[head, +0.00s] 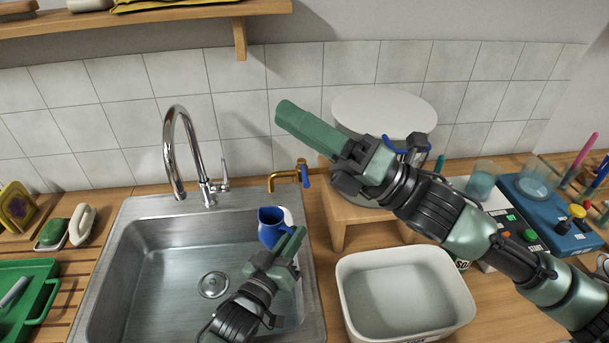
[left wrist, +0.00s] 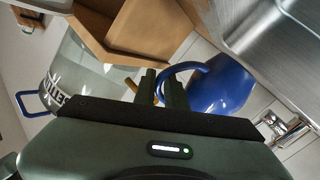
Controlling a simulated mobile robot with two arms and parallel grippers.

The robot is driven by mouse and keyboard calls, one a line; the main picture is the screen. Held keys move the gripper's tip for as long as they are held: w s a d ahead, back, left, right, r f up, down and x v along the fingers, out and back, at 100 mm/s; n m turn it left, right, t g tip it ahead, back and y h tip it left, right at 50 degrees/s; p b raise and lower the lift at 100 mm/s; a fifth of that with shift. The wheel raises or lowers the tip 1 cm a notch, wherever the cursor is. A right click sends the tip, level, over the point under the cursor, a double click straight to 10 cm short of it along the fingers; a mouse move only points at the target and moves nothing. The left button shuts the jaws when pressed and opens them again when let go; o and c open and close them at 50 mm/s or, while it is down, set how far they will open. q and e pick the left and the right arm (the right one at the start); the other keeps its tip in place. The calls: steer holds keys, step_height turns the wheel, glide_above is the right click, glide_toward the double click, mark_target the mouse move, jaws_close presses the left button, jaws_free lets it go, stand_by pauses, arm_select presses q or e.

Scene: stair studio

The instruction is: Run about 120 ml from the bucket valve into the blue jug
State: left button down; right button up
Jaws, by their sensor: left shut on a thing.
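The blue jug (head: 268,232) is over the right side of the sink, just below the brass valve's spout in the head view. My left gripper (head: 288,250) is shut on the jug's handle; the handle and jug body also show in the left wrist view (left wrist: 222,92). The jug's contents are hidden. The brass valve (head: 284,174) with its blue lever (head: 305,173) comes from the bucket (head: 384,108). The bucket stands on a wooden stand and is partly hidden by my right arm. My right gripper (head: 292,115) is in front of the bucket, above the valve, its fingers overlapping in view. No stream shows.
The steel sink (head: 140,285) with a tall faucet (head: 172,150) is at the left. A white tub (head: 350,300) stands on the counter right of it. The wooden stand (head: 338,232) is behind the tub. A blue device (head: 545,220) and cups crowd the right.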

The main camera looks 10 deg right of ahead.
steer(key=a+f+n+t+h, duration=0.25)
steer(key=a+f, duration=0.25)
steer(key=f, duration=0.3)
steer(key=m+t+h, duration=0.3)
steer(key=t+h, duration=0.2)
steer(key=h, duration=1.3)
glide_toward(302, 165)
steer(key=w, duration=0.7)
steer(key=shift+a+f, duration=0.1)
steer(key=shift+f, duration=0.3)
jaws_close()
